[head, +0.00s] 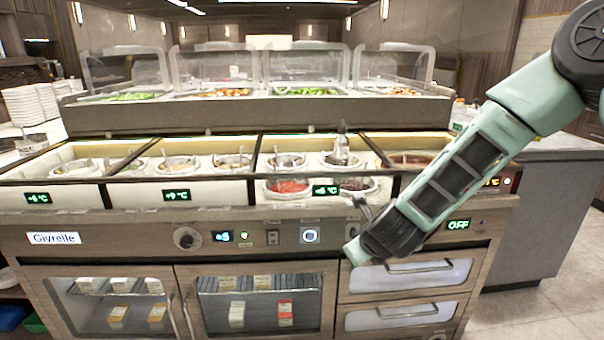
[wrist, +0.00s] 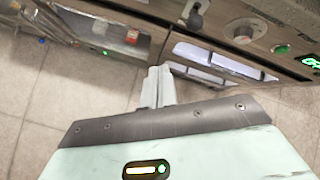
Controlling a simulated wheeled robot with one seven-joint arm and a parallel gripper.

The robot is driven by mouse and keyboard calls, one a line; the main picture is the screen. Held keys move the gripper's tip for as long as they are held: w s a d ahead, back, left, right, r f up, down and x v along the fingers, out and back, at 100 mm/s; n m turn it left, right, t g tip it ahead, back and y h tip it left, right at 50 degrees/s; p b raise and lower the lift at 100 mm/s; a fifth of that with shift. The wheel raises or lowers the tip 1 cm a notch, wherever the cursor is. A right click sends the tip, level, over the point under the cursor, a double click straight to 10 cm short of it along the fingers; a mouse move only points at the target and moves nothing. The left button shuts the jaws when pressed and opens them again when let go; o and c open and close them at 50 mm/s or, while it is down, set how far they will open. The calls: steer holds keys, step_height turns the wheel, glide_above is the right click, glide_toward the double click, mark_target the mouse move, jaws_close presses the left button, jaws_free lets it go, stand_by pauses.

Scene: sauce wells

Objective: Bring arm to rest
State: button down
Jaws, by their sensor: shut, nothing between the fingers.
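My arm reaches in from the upper right of the head view and slopes down to the left. Its dark wrist is in front of the counter face, above the two drawers (head: 408,281). In the wrist view, my gripper (wrist: 158,72) has its two pale fingers side by side, shut and empty. The fingers point toward the floor and the cabinet front, with the drawers just beyond them to the right. In the head view the gripper is small and partly hidden by the wrist, at the arm's lower left end.
Glass-guarded food trays are behind. Below are a knob (head: 187,238) and glass cabinet doors (head: 262,305). A stack of white plates (head: 33,105) is at left. Tiled floor (head: 560,305) is clear at right.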

steer(key=s+a+r+n+g+y, duration=0.25)
steer(key=s+a+n, duration=0.25)
steer(key=s+n, duration=0.4)
steer(key=s+a+r+n+g+y, duration=0.1)
steer(key=s+a+r+n+g, duration=0.1)
steer(key=s+a+r+n, duration=0.45)
steer(key=s+d+n+g+h, duration=0.2)
steer(key=s+d+n, duration=0.2)
steer(key=s+n, duration=0.6)
steer(key=s+d+n+g+h, duration=0.2)
steer(key=s+d+n, duration=0.3)
steer(key=s+n, duration=0.55)
step_height(320, 180, up, 14)
steer(key=w+n+p, duration=0.1)
steer(key=w+p, duration=0.1)
steer(key=p, duration=1.1)
steer(key=shift+r, duration=0.1)
